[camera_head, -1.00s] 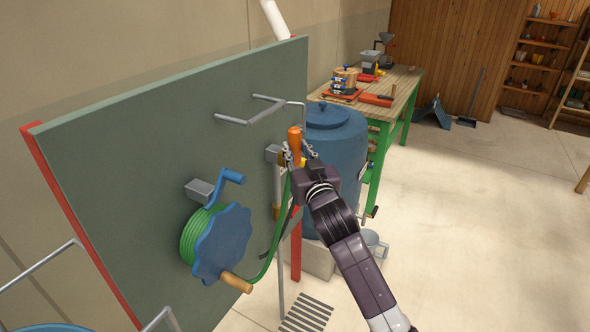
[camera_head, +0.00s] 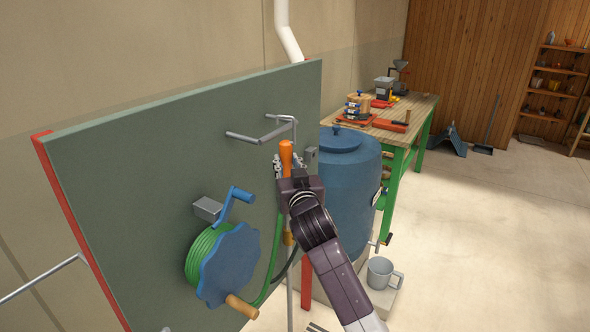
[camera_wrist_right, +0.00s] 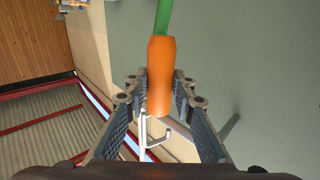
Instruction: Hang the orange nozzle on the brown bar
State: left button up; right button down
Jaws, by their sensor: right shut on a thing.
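The orange nozzle (camera_head: 286,158) is held roughly upright in my right gripper (camera_head: 291,170), just below and right of a grey metal bar (camera_head: 276,132) fixed to the green board. I see no brown bar. In the right wrist view the nozzle (camera_wrist_right: 160,75) lies between the fingers of my right gripper (camera_wrist_right: 160,92), which is shut on it. A green hose (camera_wrist_right: 163,18) joins one end of the nozzle. The gap between nozzle and bar cannot be judged. My left gripper is not in view.
A blue hose reel (camera_head: 228,265) with a crank sits on the green board (camera_head: 150,150), left of the nozzle. A blue barrel (camera_head: 345,190) stands close right of my right gripper, with a grey mug (camera_head: 381,273) below. A workbench (camera_head: 420,108) stands behind. The floor at right is clear.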

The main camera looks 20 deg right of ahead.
jog(key=shift+w+a+b, duration=0.35)
jog(key=shift+w+a, duration=0.15)
jog(key=shift+w, duration=0.05)
jog(key=shift+w+a+f, duration=0.15)
jog(key=shift+w+f, duration=0.05)
jog(key=shift+f+b, duration=0.8)
jog(key=shift+f, duration=0.15)
jog(key=c, duration=1.6)
grip_release()
jog(key=shift+o, duration=0.3)
